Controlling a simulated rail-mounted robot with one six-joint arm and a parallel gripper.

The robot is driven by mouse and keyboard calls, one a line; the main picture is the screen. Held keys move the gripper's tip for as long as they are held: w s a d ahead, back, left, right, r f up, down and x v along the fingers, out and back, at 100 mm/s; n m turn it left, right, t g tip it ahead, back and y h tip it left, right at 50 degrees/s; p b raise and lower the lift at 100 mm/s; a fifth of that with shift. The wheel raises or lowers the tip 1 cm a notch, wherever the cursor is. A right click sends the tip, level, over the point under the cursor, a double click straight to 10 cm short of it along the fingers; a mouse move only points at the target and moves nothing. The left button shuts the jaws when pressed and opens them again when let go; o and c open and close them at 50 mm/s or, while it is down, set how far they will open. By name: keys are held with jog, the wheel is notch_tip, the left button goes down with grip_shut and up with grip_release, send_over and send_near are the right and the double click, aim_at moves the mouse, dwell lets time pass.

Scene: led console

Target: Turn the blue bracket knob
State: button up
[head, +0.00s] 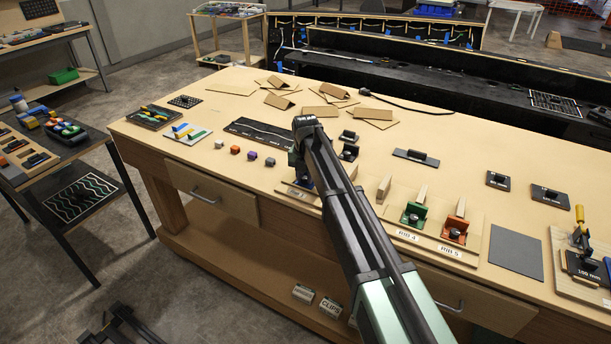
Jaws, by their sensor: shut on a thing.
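The blue bracket (305,179) stands on a light wooden board near the front edge of the bench, left of my arm. My arm reaches in from the lower right and bends down at its far end, covering most of the bracket. My gripper (296,160) points down at the bracket and is shut at its knob. The knob itself is hidden by the gripper and arm, so its angle cannot be seen.
A green bracket (413,214) and an orange bracket (455,229) stand to the right, with upright wooden pieces behind them. Small coloured cubes (252,155) and a dark panel (262,132) lie left. A grey mat (516,252) lies right. Cardboard pieces (330,108) lie behind.

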jog(key=shift+m, duration=2.3)
jog(key=o, duration=1)
jog(key=shift+c, duration=0.2)
jog(key=shift+r, duration=0.1)
notch_tip(320, 180, up, 11)
jog(key=p, duration=1.1)
jog(key=shift+f, duration=0.25)
